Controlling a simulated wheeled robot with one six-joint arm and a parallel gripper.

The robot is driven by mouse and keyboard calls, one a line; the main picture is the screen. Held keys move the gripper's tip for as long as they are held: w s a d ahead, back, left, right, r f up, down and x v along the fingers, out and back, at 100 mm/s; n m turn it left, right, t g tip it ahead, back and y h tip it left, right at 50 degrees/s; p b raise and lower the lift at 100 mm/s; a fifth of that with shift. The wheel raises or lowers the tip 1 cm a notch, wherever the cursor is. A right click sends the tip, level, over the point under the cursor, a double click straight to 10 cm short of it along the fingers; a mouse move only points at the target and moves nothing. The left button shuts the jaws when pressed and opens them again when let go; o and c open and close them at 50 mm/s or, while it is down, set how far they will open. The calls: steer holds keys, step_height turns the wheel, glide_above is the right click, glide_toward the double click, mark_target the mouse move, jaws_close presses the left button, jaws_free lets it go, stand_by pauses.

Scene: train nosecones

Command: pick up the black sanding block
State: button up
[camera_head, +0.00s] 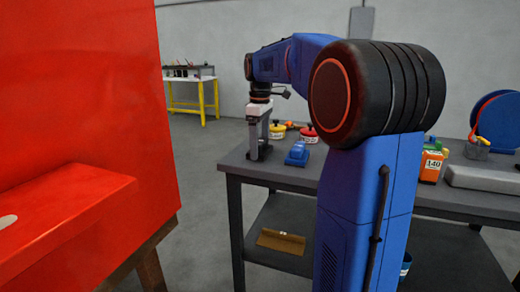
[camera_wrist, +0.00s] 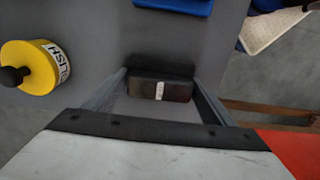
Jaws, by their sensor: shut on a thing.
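The black sanding block (camera_wrist: 172,92) is a dark block with a small white label, in the middle of the wrist view. It lies between the two fingers of my gripper (camera_wrist: 160,78), which is shut on it. In the head view my gripper (camera_head: 258,153) points down at the left end of the grey workbench (camera_head: 285,174). The block cannot be made out there. I cannot tell whether it still touches the bench top.
A blue block (camera_head: 297,153) and yellow (camera_head: 277,131) and red (camera_head: 308,134) tins stand near my gripper. A large red panel (camera_head: 80,90) fills the left. Floor between is clear.

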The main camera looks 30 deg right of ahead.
mark_target(260, 141)
step_height(260, 141, up, 10)
stand_by(0.6)
